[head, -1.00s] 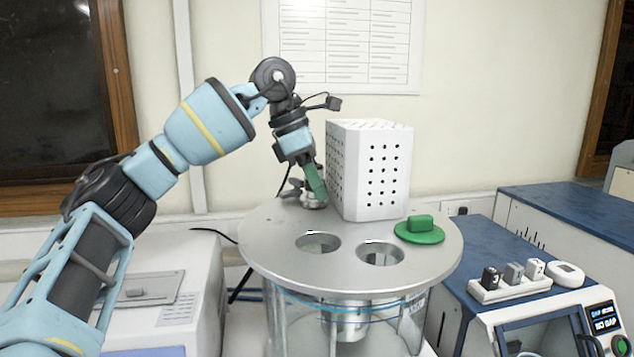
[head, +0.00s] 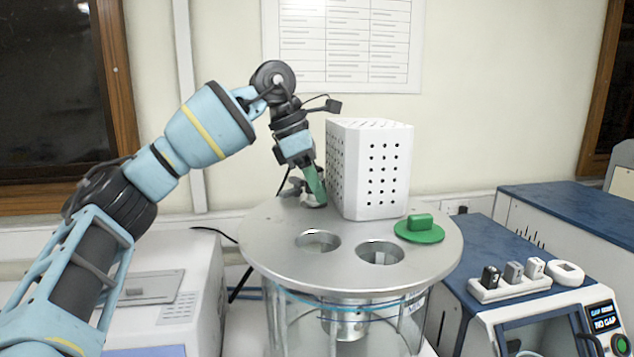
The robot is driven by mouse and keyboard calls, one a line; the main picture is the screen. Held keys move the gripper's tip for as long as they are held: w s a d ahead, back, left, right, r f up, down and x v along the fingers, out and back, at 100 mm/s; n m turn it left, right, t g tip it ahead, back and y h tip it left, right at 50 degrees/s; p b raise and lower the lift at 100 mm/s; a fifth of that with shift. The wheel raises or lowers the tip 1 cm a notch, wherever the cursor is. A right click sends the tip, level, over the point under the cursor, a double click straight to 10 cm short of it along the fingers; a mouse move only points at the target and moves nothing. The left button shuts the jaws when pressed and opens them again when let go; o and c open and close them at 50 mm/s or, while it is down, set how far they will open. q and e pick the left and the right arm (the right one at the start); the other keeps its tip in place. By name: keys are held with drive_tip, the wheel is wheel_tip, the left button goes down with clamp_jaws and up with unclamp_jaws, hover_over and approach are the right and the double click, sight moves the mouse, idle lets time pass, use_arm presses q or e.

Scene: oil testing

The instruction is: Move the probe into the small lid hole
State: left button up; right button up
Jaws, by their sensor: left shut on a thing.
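My left gripper (head: 316,192) reaches down to the back left of the round metal lid (head: 265,240), just left of the white perforated box. Its green fingers are shut on the probe, which is mostly hidden behind them. A small grey fitting (head: 294,187) shows beside the fingertips, low over the lid. The small lid hole cannot be made out; the gripper covers that area. I cannot tell whether the probe tip is in it. Two large round openings, left (head: 318,241) and right (head: 380,253), are at the lid's front. My right gripper is not in view.
The white perforated box (head: 372,170) stands close right of my gripper. A green cover with a handle (head: 419,229) lies at the lid's right. A blue-topped instrument (head: 480,250) stands right, and a white machine (head: 200,275) left. The lid's front is clear.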

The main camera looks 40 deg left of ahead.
sight(293, 204)
use_arm(q)
drive_tip(key=shift+f, duration=0.25)
drive_tip(key=o, duration=0.8)
drive_tip(key=shift+v, duration=5.5)
